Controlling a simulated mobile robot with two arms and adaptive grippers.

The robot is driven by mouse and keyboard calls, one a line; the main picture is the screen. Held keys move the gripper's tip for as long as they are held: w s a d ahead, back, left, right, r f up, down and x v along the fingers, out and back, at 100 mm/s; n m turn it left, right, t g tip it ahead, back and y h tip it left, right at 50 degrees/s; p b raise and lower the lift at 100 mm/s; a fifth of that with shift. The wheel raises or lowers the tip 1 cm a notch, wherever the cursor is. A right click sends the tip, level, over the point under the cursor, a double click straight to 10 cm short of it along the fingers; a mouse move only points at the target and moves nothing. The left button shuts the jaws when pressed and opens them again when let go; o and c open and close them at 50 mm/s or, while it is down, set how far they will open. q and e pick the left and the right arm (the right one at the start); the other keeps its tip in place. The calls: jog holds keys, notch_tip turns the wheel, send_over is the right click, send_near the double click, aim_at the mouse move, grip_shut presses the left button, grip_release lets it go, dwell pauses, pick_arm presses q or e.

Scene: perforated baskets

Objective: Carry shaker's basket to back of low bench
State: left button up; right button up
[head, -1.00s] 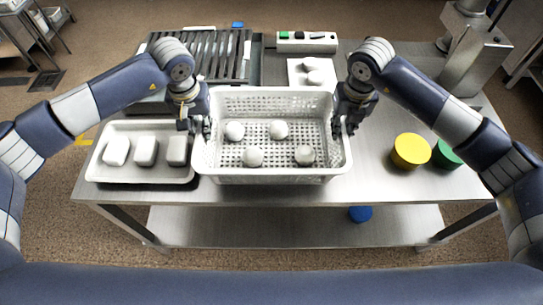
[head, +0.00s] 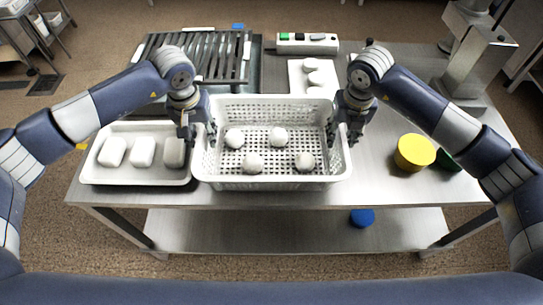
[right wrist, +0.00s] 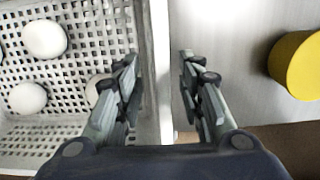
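A white perforated basket (head: 270,181) is at the middle of the steel table (head: 385,190), with several pale rounded lumps (head: 254,163) inside. My left gripper (head: 202,139) is at its left rim, its grip partly hidden. My right gripper (head: 343,137) is at its right rim. The head view does not clearly show whether the basket's bottom touches the table. I cannot tell which part is the low bench.
A white tray (head: 92,180) with white blocks is close left of the basket. A slatted dark rack (head: 195,57), a control box (head: 307,43) and a white board (head: 312,88) lie behind. A blue item (head: 361,217) is on the lower shelf.

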pick_arm(q)
notch_tip(320, 180, up, 12)
jog(key=s, duration=0.1)
jog(key=shift+s, duration=0.25)
pick_arm(e)
notch_tip(320, 180, up, 12)
jog(key=s, duration=0.1)
jog(key=shift+s, duration=0.15)
dwell(0.5)
